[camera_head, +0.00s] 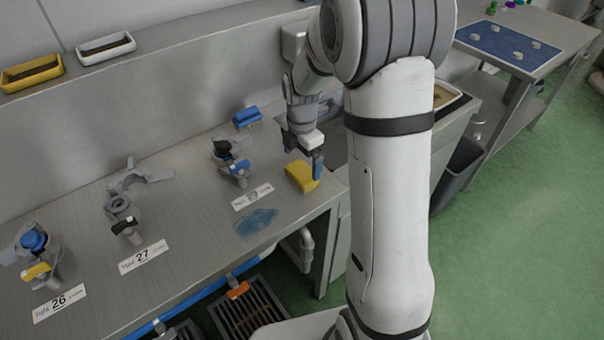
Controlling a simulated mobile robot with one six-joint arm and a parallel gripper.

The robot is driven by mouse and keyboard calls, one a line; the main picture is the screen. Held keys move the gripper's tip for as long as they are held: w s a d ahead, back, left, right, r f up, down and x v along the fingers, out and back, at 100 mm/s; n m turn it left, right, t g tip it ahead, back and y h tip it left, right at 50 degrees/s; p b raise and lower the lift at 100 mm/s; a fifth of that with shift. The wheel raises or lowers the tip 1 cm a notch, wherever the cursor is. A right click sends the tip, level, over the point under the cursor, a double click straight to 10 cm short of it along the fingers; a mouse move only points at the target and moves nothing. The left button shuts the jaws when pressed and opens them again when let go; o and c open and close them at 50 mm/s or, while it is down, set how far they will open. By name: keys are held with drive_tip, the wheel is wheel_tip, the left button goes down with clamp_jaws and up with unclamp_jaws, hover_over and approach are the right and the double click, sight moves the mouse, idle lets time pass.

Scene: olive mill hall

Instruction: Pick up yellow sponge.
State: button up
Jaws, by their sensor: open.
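The yellow sponge (300,178) lies on the grey metal counter (190,215), near its right end and front edge. I cannot tell whether that finger touches the sponge. The other finger is hard to make out. My white arm covers the counter's far right part.
A blue block (247,117) lies behind. Valve fittings stand left, by labels 26 (60,303) and 27 (143,256). A blue wet patch (256,221) is in front. Yellow (32,74) and white (106,48) trays sit on the ledge. A dark bin (458,175) stands right.

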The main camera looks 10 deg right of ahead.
sight(302, 171)
wheel_tip(302, 171, down, 6)
drive_tip(key=shift+r+p, duration=0.2)
drive_tip(key=shift+p, duration=0.25)
drive_tip(key=c, duration=0.8)
wheel_tip(302, 171, up, 10)
drive_tip(key=shift+r+b, duration=0.1)
drive_tip(key=shift+b, duration=0.35)
